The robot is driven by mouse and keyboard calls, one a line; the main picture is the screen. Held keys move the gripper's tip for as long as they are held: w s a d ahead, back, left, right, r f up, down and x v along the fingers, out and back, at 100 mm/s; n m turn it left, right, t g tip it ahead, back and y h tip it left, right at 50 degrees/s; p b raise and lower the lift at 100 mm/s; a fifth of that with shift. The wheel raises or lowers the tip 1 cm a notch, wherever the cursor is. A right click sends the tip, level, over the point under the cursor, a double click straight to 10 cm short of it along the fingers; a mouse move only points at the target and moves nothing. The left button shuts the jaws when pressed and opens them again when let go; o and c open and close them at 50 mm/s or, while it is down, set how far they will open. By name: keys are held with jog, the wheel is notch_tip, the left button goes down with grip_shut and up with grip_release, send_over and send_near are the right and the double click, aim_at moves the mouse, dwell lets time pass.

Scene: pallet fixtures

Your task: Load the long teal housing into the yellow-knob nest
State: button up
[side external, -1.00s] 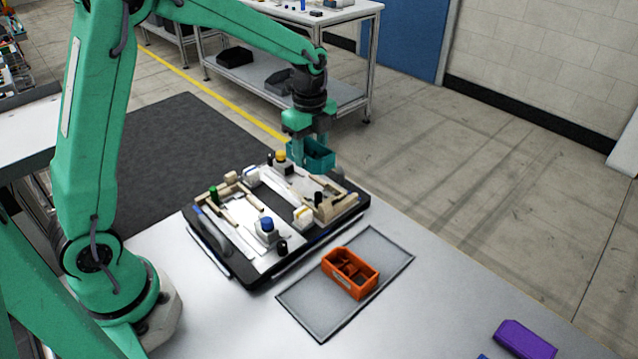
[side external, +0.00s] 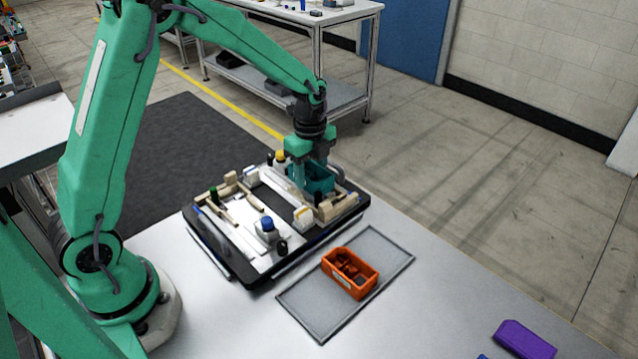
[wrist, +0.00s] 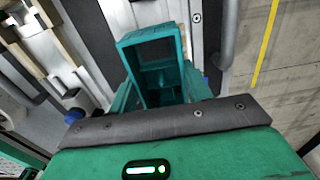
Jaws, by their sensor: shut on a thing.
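The long teal housing (side external: 318,180) is an open-topped box. My gripper (side external: 310,172) is shut on it and holds it low at the far right part of the black pallet fixture (side external: 252,285). In the wrist view the teal housing (wrist: 155,65) extends out between my fingers, its hollow inside showing. The yellow knob (side external: 280,155) stands just left of my gripper, at the back of that nest. I cannot tell whether the housing touches the nest floor; my fingers and the cream blocks hide its underside.
An orange housing (side external: 350,273) sits on a grey mat (side external: 312,318) in front. A purple part (side external: 524,340) lies at the lower right. The table between is clear.

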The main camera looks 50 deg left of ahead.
jog(key=shift+f, duration=0.95)
dwell(0.4)
jog(key=o, duration=1.1)
jog(key=shift+r, duration=0.15)
jog(key=shift+r, duration=3.75)
